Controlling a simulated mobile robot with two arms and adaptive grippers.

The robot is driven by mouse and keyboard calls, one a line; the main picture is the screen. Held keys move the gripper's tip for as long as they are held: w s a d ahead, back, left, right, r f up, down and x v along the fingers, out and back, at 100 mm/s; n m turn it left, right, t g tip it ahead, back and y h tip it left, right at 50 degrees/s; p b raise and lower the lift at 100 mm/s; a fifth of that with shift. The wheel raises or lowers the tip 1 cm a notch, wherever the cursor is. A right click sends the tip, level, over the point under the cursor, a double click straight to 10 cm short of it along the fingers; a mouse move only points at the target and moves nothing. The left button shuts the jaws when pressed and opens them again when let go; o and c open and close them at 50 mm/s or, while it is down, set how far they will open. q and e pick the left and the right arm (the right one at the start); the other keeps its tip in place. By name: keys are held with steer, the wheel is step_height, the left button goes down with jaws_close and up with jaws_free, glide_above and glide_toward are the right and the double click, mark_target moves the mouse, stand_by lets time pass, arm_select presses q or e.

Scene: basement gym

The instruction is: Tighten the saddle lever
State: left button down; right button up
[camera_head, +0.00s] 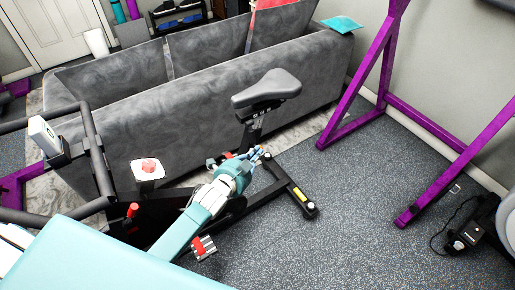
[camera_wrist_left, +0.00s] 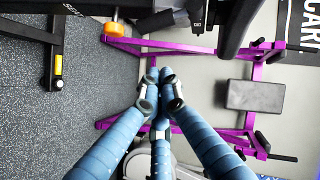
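The exercise bike's black saddle (camera_head: 265,88) sits on its post (camera_head: 250,132) in front of the sofa. A small red part (camera_head: 229,155) shows low by the post, close to my left gripper; I cannot tell if it is the saddle lever. My left gripper (camera_head: 258,154) is beside the lower post. In the left wrist view its blue fingers (camera_wrist_left: 160,76) converge with tips together and nothing visible between them. An orange knob (camera_wrist_left: 115,29) on a dark bike part lies above and left of the fingertips, apart from them. My right gripper is not in view.
A grey sofa (camera_head: 200,95) stands close behind the bike. The bike's rear foot (camera_head: 292,188) and handlebars (camera_head: 95,140) flank my arm. A purple rack (camera_head: 345,115) is at the right, with open floor (camera_head: 345,225) before it.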

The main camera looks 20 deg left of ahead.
arm_select(q)
steer(key=s+a, duration=0.1)
steer(key=s, duration=0.6)
steer(key=shift+s+a+r, duration=0.2)
steer(key=shift+s+r, duration=0.1)
steer(key=shift+r, duration=0.1)
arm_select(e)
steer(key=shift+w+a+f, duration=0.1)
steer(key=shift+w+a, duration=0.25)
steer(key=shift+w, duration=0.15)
